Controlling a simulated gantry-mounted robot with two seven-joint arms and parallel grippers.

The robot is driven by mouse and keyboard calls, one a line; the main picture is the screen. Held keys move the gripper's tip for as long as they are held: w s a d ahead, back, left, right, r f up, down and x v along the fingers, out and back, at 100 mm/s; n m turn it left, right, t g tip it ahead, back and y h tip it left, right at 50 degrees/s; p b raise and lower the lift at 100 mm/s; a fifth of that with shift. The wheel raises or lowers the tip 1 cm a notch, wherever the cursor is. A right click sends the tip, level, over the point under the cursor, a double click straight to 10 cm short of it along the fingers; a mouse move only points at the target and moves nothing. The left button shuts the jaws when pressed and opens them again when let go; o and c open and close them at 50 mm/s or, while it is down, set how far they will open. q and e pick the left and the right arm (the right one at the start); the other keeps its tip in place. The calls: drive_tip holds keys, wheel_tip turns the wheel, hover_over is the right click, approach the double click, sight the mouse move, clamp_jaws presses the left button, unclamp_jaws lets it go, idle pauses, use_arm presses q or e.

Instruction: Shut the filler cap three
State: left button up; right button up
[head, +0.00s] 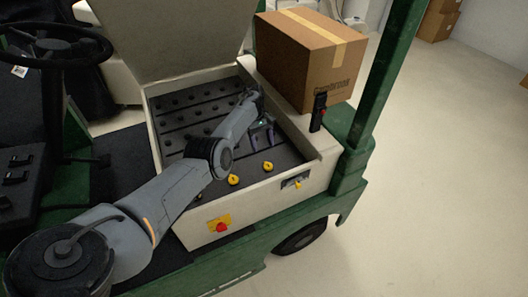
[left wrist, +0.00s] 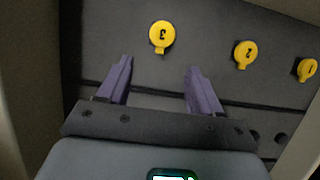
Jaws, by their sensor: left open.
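Filler cap three is a round yellow cap with a small tab, marked 3. In the left wrist view this cap (left wrist: 161,34) lies on the dark panel just beyond the fingertips and roughly between their lines, with the number upside down. In the head view the yellow cap nearest my gripper (head: 268,167) appears to be the same one. My left gripper (head: 263,143), also in the left wrist view (left wrist: 158,66), is open and empty above the panel, apart from the cap. I cannot tell whether the cap is fully seated. My right gripper is not in view.
Yellow caps two (left wrist: 245,52) and one (left wrist: 307,68) sit to the right in the left wrist view. The compartment's cream wall (head: 260,200) surrounds the panel, with a raised lid (head: 170,35) behind. A cardboard box (head: 310,60) and green post (head: 385,75) stand right.

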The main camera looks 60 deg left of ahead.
use_arm(q)
drive_tip(key=shift+v, duration=1.95)
